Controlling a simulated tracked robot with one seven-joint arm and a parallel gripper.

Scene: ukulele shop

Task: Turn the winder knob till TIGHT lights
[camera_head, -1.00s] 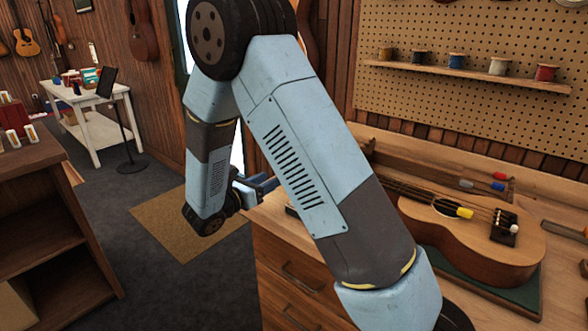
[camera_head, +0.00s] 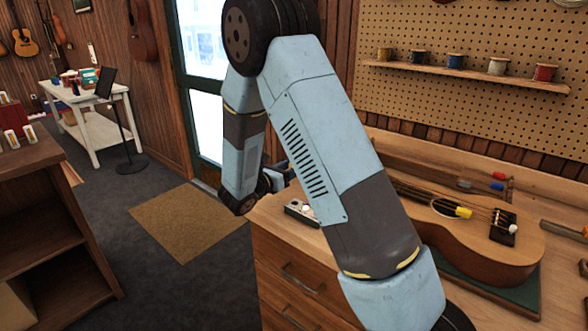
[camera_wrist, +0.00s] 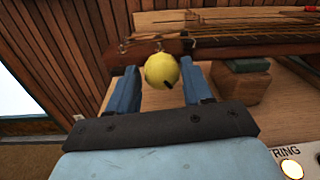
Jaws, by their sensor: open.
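A round yellow knob (camera_wrist: 161,70) with a dark mark on its lower right face sits at the end of a dark wooden part in the wrist view. I take it to be the winder knob. My gripper (camera_wrist: 160,78) is open, with one blue finger on each side of the knob. I cannot tell whether the fingers touch it. A panel (camera_wrist: 296,158) with the letters "RING" and a pale yellow round lamp or button shows at the lower right. No TIGHT label is readable. In the head view my arm hides the knob.
A ukulele (camera_head: 480,240) lies on a green mat on the wooden workbench (camera_head: 275,215). A small box with a white round top (camera_head: 301,209) stands near the bench's left end. A wooden block (camera_wrist: 240,86) is right of my fingers.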

